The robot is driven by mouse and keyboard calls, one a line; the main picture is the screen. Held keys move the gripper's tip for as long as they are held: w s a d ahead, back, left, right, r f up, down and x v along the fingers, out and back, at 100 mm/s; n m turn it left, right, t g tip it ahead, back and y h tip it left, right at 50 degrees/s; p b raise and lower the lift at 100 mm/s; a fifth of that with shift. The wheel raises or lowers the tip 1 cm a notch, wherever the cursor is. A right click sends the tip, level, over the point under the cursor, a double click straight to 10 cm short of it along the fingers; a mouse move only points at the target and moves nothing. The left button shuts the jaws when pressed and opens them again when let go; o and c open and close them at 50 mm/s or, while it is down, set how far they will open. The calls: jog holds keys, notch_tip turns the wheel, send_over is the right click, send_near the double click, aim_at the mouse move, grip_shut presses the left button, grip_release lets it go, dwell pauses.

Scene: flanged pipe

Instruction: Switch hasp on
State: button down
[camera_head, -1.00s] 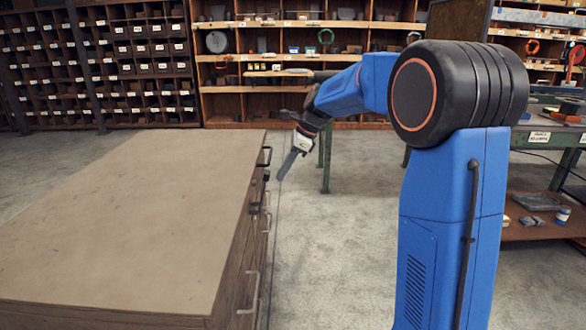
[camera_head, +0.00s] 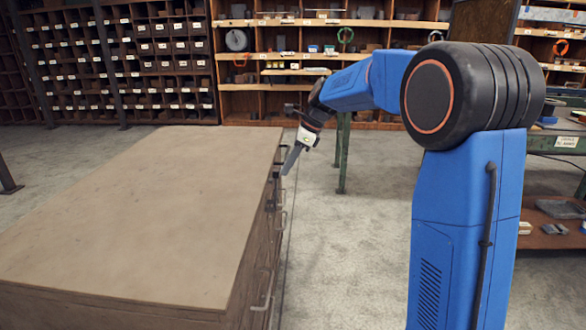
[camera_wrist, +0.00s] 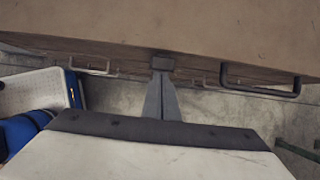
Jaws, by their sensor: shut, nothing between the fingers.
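The hasp shows in the wrist view as a small dark block (camera_wrist: 162,62) on the upper front face of the wooden cabinet (camera_wrist: 270,25). Whether it is on or off cannot be told. My gripper (camera_wrist: 161,78) has its two grey fingers together and empty, tips right at the dark block. Contact cannot be told, and the fingers hide part of the block's lower side. In the head view my gripper (camera_head: 286,170) points down beside the far part of the cabinet's right side. The cabinet's bare top (camera_head: 130,220) fills the left.
A dark handle (camera_wrist: 260,92) sits right of the fingers and a lighter handle (camera_wrist: 92,70) left of them. A pale pull handle (camera_head: 265,292) sticks out nearer the camera. A green workbench (camera_head: 560,143) stands right. Grey floor (camera_head: 350,240) beside the cabinet is clear.

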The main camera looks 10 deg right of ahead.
jog(key=shift+w+a+r, duration=0.1)
jog(key=shift+a+r, duration=0.05)
jog(key=s+d+f+v, duration=0.1)
jog(key=d+v, duration=0.1)
jog(key=v, duration=0.9)
jog(key=s+n+h, duration=0.1)
jog(key=s+n, duration=0.4)
jog(key=s, duration=0.6)
jog(key=s+d+f+n+t+h, duration=0.1)
jog(key=s+f+n, duration=0.4)
jog(key=s, duration=0.5)
jog(key=s+d+f+n+t+h, duration=0.1)
jog(key=s+f+n, duration=0.5)
jog(key=s, duration=0.5)
jog(key=s+d+f+n+t+h, duration=0.1)
jog(key=s+f+n, duration=0.4)
jog(key=s, duration=0.5)
jog(key=shift+s+d+n+h, duration=0.3)
jog(key=shift+s+d+h, duration=0.05)
jog(key=shift+h, duration=0.25)
jog(key=shift+f, duration=0.15)
